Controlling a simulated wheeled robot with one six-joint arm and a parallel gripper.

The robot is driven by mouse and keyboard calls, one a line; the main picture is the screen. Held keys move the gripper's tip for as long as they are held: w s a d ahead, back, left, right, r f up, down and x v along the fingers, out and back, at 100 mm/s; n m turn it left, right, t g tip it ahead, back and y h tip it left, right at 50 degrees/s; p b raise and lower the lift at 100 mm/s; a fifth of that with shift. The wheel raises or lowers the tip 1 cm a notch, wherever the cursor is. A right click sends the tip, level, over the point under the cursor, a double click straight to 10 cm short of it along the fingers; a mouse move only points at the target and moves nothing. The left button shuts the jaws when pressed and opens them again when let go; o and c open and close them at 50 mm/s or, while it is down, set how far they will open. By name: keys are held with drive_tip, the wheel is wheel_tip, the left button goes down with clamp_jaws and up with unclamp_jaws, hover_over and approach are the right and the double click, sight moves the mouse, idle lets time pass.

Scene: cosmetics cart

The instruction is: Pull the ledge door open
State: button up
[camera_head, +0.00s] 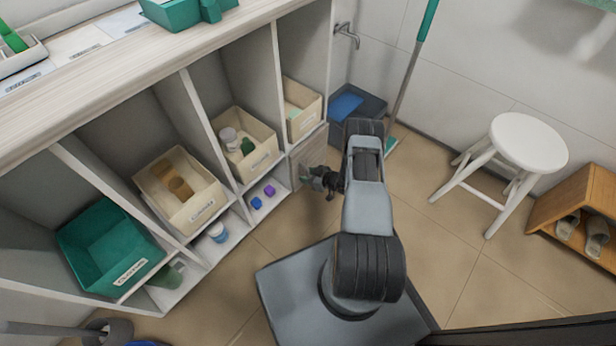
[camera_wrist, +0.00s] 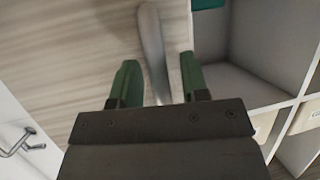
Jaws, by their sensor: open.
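The ledge door (camera_head: 309,151) is a small greyish wood panel low at the right end of the shelf unit in the head view. It looks flush with the unit's front. It also fills much of the wrist view (camera_wrist: 75,55) as pale wood grain. A slim grey bar handle (camera_wrist: 152,40) stands on it in the wrist view. My gripper (camera_head: 308,177) is in front of the door, partly hidden by its own wrist. In the wrist view its green fingers (camera_wrist: 159,62) are apart, one on each side of the handle. Contact with the handle cannot be told.
Cream bins (camera_head: 258,159) and a teal bin (camera_head: 95,262) stand in the shelf compartments left of the door. A white stool (camera_head: 528,143) stands right, with clear floor between.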

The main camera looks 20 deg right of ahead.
clamp_jaws()
idle(0.4)
